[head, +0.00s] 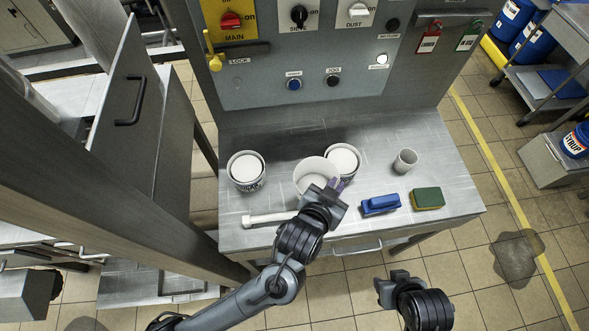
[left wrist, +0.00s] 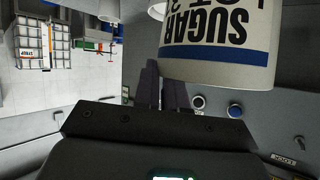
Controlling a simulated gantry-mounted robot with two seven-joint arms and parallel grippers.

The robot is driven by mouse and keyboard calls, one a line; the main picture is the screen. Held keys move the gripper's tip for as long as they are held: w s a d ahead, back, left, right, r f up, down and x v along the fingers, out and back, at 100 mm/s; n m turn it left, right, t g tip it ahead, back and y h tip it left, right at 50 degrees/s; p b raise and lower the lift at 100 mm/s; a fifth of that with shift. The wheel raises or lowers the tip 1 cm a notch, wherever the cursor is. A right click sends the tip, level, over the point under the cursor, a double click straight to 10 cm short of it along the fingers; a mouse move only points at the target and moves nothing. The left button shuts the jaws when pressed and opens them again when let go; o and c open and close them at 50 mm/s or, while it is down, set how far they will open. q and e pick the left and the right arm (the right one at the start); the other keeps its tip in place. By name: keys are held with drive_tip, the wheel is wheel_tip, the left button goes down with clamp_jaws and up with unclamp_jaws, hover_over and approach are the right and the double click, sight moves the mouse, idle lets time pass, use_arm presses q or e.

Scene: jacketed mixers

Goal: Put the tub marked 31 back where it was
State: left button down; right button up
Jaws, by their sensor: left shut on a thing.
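My left gripper (head: 336,184) is shut on the wall of a white tub (head: 312,173) at the middle of the steel bench. In the left wrist view the tub (left wrist: 222,35) shows upside down, with "SUGAR" and a cut-off lot line beginning with 3; the full number is out of frame. The left fingers (left wrist: 163,90) are at its side. In the head view the tub overlaps another white-filled tub (head: 343,158) behind it; I cannot tell its exact height. A third tub (head: 246,168) stands at the left. My right gripper (head: 388,288) is off the bench's front; its jaws are unclear.
A white-handled tool (head: 268,218) lies at the bench's front left. A grey cup (head: 405,161), a blue brush (head: 380,204) and a green-yellow sponge (head: 428,198) are to the right. The control panel (head: 310,60) rises behind. Bare bench (head: 445,165) lies right of the cup.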

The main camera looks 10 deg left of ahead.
sight(304, 176)
use_arm(q)
drive_tip(key=w+a+f, duration=0.2)
drive_tip(key=w, duration=0.1)
drive_tip(key=w+a+f, duration=0.2)
drive_tip(key=w, duration=0.1)
drive_tip(key=w+a+f, duration=0.2)
drive_tip(key=w, duration=0.2)
drive_tip(key=shift+w+f+b, duration=0.1)
drive_tip(key=shift+f+b, duration=0.3)
drive_tip(key=shift+a+f, duration=0.1)
drive_tip(key=shift+f, duration=1.9)
drive_tip(key=shift+f, duration=0.15)
drive_tip(key=c, duration=1.2)
unclamp_jaws()
drive_tip(key=shift+s+a+r, duration=0.15)
drive_tip(key=shift+s+r, duration=0.25)
drive_tip(key=v, duration=1.1)
drive_tip(key=shift+p, duration=0.35)
